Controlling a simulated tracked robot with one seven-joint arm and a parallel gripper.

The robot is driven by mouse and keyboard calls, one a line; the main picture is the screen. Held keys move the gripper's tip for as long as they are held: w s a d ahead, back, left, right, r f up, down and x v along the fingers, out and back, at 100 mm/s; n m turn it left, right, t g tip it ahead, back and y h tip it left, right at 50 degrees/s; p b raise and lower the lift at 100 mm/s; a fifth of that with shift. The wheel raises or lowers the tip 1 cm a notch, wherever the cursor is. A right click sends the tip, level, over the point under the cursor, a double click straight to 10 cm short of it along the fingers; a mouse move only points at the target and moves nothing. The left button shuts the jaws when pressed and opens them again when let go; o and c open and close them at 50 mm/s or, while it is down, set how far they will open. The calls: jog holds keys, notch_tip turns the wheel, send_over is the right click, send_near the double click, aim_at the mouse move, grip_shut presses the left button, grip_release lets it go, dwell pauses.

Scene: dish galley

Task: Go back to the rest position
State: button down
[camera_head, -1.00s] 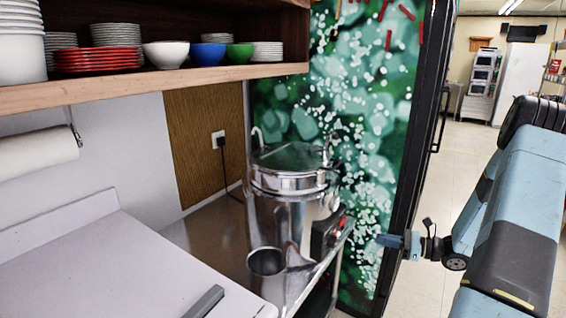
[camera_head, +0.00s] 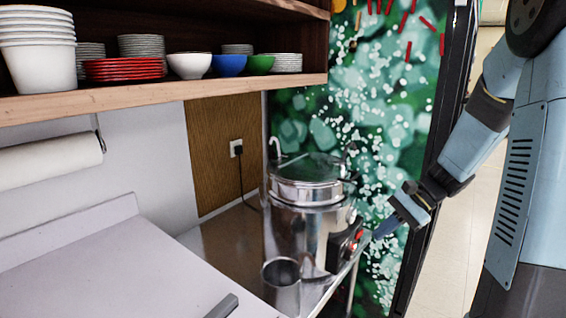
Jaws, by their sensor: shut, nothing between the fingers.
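My gripper (camera_head: 388,226) is at the end of my blue and black arm, right of the middle of the view. Its fingers are shut and hold nothing. It points down and left, in front of the green patterned panel and just right of the steel pot's control box as seen here. I cannot tell whether it touches anything. My arm comes down from the upper right, and part of it runs out of the picture.
A steel pot (camera_head: 296,232) with a lid and a metal cup (camera_head: 282,278) stand on the steel counter. A white counter (camera_head: 110,270) is at the lower left. A wooden shelf (camera_head: 180,90) above bears bowls and red plates (camera_head: 124,69). Floor shows at the right.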

jog(key=s+a+r+n+t+h, duration=0.1)
jog(key=s+r+n+t+h, duration=0.5)
jog(key=s+r, duration=0.8)
jog(key=s+n+h, duration=0.3)
jog(key=n, duration=0.1)
jog(key=shift+s+a+r, duration=0.15)
jog(key=shift+a+r, duration=0.15)
